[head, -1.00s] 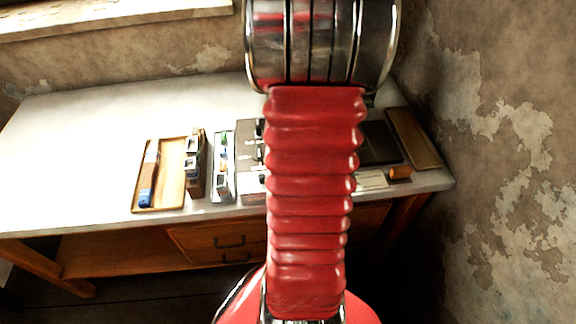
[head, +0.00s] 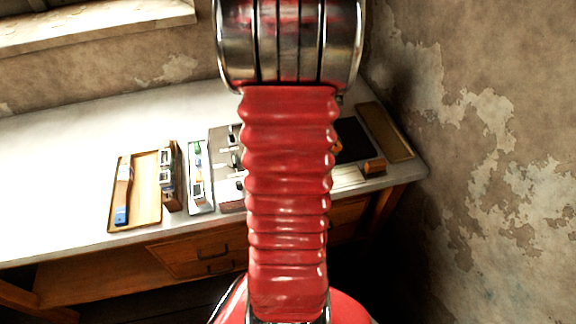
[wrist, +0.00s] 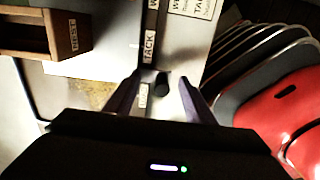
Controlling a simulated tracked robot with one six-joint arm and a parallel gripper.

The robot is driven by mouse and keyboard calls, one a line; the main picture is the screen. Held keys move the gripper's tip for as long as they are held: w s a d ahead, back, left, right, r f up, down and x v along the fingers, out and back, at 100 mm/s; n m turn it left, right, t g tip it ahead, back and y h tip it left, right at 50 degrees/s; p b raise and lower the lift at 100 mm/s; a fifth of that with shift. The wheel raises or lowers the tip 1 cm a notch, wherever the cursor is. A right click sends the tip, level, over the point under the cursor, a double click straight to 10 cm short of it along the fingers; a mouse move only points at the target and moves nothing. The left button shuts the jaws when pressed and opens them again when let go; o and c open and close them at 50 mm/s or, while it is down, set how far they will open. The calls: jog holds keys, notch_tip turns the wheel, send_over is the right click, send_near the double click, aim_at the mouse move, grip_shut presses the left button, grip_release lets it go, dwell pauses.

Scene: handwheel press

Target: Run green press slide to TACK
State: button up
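In the head view a grey-brown panel (head: 222,150) with several dark knobs stands on the desk, partly hidden by my red arm. I cannot tell there which slide is green. In the wrist view a pale panel (wrist: 185,45) carries a TACK label (wrist: 149,46) and another label at the top edge. A dark round knob (wrist: 161,79) shows between the fingertips of my gripper (wrist: 160,84). The fingers are apart, one on each side of the knob; I see no clear contact. My gripper is out of sight in the head view.
A wooden tray (head: 147,205) holds a blue-ended tool. Beside it are a dark rack (head: 172,190) and a narrow pale holder (head: 200,200). A box with a REST label (wrist: 73,35) is left of my gripper. An orange-brown block (head: 374,167) lies near the desk's right edge.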

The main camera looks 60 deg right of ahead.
jog(key=o, duration=0.3)
jog(key=shift+s+a+f, duration=0.25)
jog(key=shift+a+f, duration=0.15)
jog(key=shift+r, duration=0.1)
jog(key=r, duration=0.5)
jog(key=shift+w+d, duration=0.15)
jog(key=shift+d, duration=0.1)
jog(key=shift+r, duration=1.6)
